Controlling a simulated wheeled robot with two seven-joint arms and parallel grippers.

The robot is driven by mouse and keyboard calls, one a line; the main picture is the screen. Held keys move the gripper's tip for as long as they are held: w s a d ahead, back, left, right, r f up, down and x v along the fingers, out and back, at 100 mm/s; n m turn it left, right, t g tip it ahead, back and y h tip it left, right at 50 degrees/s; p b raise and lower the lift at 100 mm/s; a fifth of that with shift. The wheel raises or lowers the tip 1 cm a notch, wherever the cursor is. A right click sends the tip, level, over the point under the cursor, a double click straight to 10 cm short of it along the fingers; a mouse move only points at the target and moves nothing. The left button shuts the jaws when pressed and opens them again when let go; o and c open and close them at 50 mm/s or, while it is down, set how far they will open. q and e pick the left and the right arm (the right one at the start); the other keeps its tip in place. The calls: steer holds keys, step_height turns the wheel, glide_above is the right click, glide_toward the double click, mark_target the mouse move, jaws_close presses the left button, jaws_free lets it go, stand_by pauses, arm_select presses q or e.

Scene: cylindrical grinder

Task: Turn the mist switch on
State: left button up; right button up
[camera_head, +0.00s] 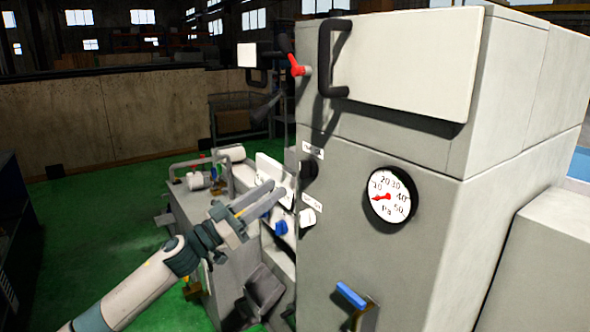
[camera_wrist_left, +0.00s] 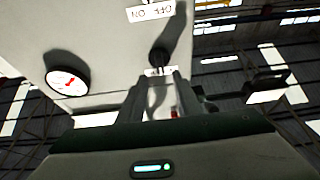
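The grinder's grey cabinet (camera_head: 340,230) carries a black knob (camera_head: 308,170) with a small white label (camera_head: 313,151) above it and another label (camera_head: 312,203) below it. The label wording is too small to read in the head view, so I cannot tell for sure which control is the mist switch. My left gripper (camera_head: 277,192) points at the cabinet front, just left of the black knob. In the left wrist view the picture is upside down; the fingers (camera_wrist_left: 157,82) are apart and empty, with the black knob (camera_wrist_left: 160,57) beyond the gap. My right gripper is out of view.
A pressure gauge (camera_head: 390,196), a blue-handled lever (camera_head: 351,296) and a red lever (camera_head: 297,66) are on the cabinet. The green floor (camera_head: 110,220) at left is open.

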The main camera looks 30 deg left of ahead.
mark_target(300, 170)
arm_select(q)
steer(key=p+x, duration=0.2)
steer(key=x, duration=0.4)
steer(key=shift+w+r+p, duration=0.15)
steer(key=shift+r+p, duration=0.1)
steer(key=shift+p, duration=0.1)
steer(key=shift+w+d+r, duration=0.1)
steer(key=shift+w+d, duration=0.15)
steer(key=shift+w, duration=0.25)
steer(key=shift+w+d, duration=0.1)
steer(key=shift+w, duration=0.1)
jaws_close()
